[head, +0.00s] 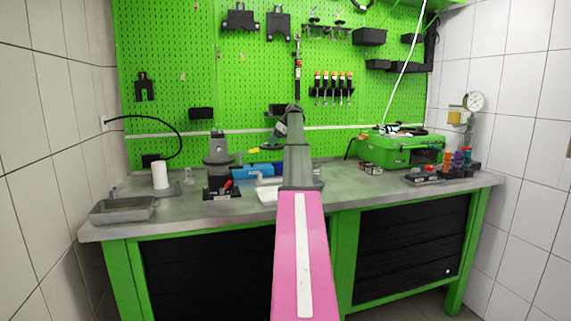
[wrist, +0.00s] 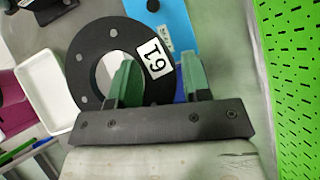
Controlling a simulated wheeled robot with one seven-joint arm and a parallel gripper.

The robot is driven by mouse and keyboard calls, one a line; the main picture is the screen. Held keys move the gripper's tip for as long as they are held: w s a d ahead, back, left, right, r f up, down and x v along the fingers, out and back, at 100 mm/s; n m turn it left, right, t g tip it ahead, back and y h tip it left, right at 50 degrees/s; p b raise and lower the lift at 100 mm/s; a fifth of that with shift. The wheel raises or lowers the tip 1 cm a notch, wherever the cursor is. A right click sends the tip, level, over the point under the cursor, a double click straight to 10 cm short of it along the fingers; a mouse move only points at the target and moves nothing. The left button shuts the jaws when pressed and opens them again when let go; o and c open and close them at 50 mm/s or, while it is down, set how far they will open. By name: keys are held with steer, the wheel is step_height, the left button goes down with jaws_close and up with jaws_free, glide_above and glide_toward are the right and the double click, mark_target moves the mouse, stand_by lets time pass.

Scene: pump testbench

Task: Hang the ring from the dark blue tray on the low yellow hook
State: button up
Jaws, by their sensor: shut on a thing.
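A flat black ring (wrist: 84,60) with a white "19" label shows large in the wrist view. My gripper (wrist: 154,80) is shut on its rim, with one green finger in the ring's hole and the other outside the edge. A sliver of dark blue (wrist: 180,92), possibly the dark blue tray, shows by the right finger. In the head view a dark blue patch (head: 268,181) lies beside my arm. A small yellow piece (head: 253,150), perhaps the low hook, shows left of my arm near the pegboard's foot. My arm hides the ring in the head view.
A light blue tray (wrist: 176,22) and a white tray (wrist: 38,82) lie below the ring. A dark stand (head: 219,158) is left on the bench, a green case (head: 385,150) right. A metal pan (head: 122,211) sits at the left front edge.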

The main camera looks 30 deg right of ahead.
steer(key=shift+w+d+r, duration=0.1)
steer(key=shift+w+d, duration=0.2)
steer(key=shift+w, duration=0.15)
steer(key=shift+w+d+f, duration=0.1)
steer(key=shift+d+f, duration=0.15)
steer(key=shift+d, duration=0.2)
steer(key=d+f, duration=0.6)
steer(key=d, duration=0.1)
steer(key=w+d+f, duration=0.1)
steer(key=d+f, duration=0.2)
steer(key=shift+w+d+f, duration=0.1)
steer(key=shift+d+f, duration=0.05)
steer(key=shift+d, duration=0.2)
steer(key=shift+f, duration=0.45)
steer(key=o, duration=1.2)
